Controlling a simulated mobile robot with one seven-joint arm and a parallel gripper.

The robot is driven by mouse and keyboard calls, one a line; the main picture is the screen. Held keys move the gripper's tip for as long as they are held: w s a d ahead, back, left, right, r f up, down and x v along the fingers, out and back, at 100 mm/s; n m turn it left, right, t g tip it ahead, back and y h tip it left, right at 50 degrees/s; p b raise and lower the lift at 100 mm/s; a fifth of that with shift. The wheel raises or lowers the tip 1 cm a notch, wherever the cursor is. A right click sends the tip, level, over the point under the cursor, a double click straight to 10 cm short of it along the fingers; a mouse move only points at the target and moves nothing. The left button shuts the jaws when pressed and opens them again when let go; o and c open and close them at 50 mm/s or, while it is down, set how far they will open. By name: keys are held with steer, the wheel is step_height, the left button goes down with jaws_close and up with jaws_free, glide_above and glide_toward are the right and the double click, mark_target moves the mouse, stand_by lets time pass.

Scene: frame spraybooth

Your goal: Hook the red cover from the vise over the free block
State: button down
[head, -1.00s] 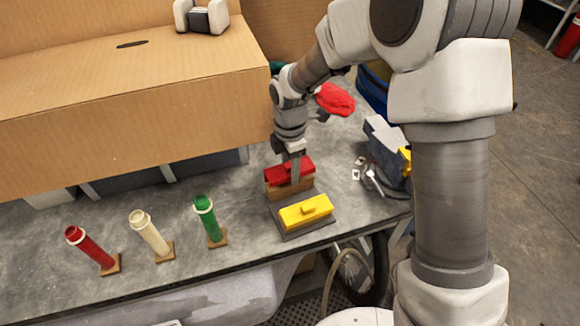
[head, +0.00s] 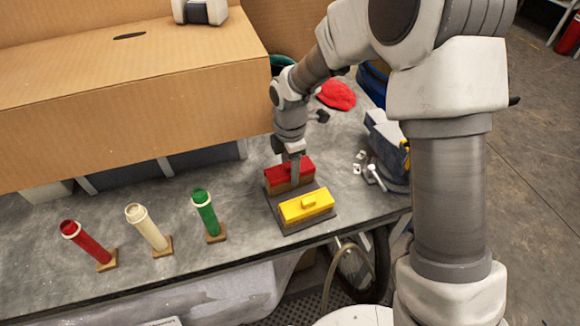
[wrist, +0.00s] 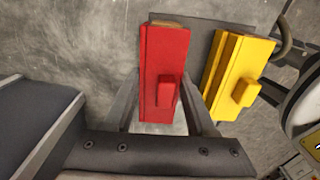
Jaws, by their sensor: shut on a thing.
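The red cover (head: 290,172) sits over the wooden block (head: 281,188) at the back of a dark base plate (head: 287,227); a strip of wood shows below its front edge. My gripper (head: 295,176) points down and is shut on the cover, with a finger at either side of it in the wrist view (wrist: 164,104). The red cover there (wrist: 160,60) has a small raised tab, and a bit of wood shows at its far end. A yellow cover (head: 306,206) sits on the front block, beside and apart from the red one. The grey vise (head: 386,143) stands empty-looking at the right.
Red (head: 86,242), cream (head: 147,227) and green (head: 206,212) tubes lean on small wooden bases at left. A large cardboard box (head: 130,110) stands behind. A red cloth (head: 337,94) lies at the back. The bench's front edge is close to the plate.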

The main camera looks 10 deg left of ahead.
steer(key=shift+f+b, duration=0.3)
steer(key=shift+f, duration=0.25)
steer(key=shift+c, duration=0.6)
jaws_free()
steer(key=shift+r, duration=0.1)
